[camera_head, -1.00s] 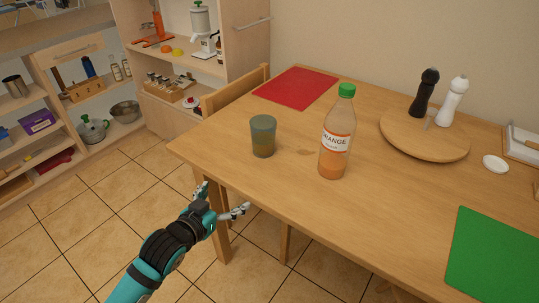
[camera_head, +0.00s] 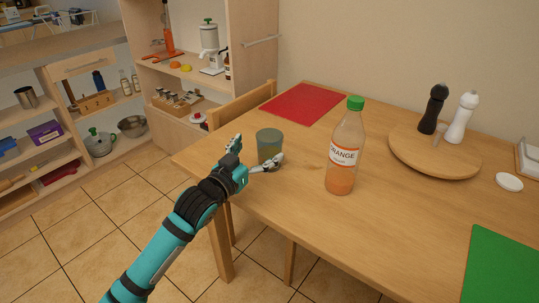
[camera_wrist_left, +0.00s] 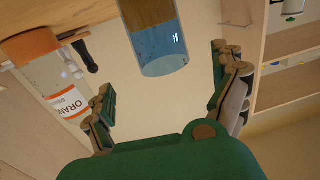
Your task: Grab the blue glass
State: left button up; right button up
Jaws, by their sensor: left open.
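Nothing is held. I cannot tell whether a finger touches the glass. My right gripper is not in view.
An orange juice bottle (camera_head: 345,150) with a green cap stands to the right of the glass. A red mat (camera_head: 304,103) lies behind it, and a green mat (camera_head: 502,265) at the front right. Two mills stand on a round wooden board (camera_head: 432,155). A chair (camera_head: 240,103) is behind the table.

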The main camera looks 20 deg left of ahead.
aim_at(262, 146)
pick_arm(q)
jog(key=shift+x, duration=0.8)
jog(key=shift+w, duration=0.25)
jog(key=x, duration=0.2)
jog(key=b+x, duration=0.1)
jog(key=shift+w+a+f, duration=0.1)
jog(key=shift+w+f, duration=0.15)
jog(key=shift+w, duration=0.65)
jog(key=c, duration=1.5)
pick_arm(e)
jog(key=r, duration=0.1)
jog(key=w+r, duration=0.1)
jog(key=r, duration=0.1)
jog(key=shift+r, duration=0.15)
